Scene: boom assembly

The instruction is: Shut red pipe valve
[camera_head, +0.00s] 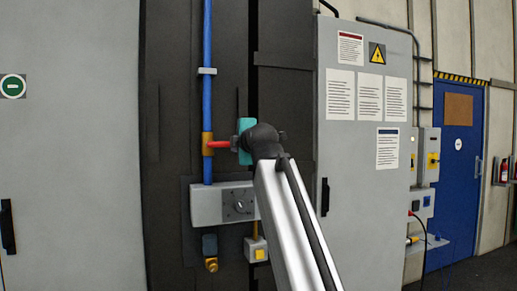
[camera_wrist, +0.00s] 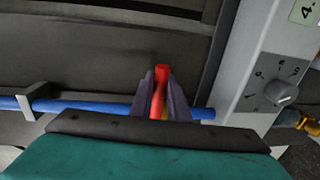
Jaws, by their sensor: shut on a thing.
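The red valve handle (camera_head: 218,144) sticks out to the right from the brass-coloured valve body (camera_head: 207,144) on the upright blue pipe (camera_head: 207,110). It lies crosswise to the pipe in the head view. My gripper (camera_head: 234,144), with a teal body, is at the handle's right end. In the wrist view my gripper's two grey-purple fingers (camera_wrist: 160,82) are shut on the red handle (camera_wrist: 161,72), one on each side. The blue pipe (camera_wrist: 90,107) runs sideways behind them there. The valve body is mostly hidden behind the fingers in the wrist view.
A grey box with a rotary knob (camera_head: 239,206) sits just below the valve. A pipe clamp (camera_head: 207,71) holds the pipe above. A grey cabinet (camera_head: 345,150) with notices stands to the right, and a blue door (camera_head: 457,165) farther right.

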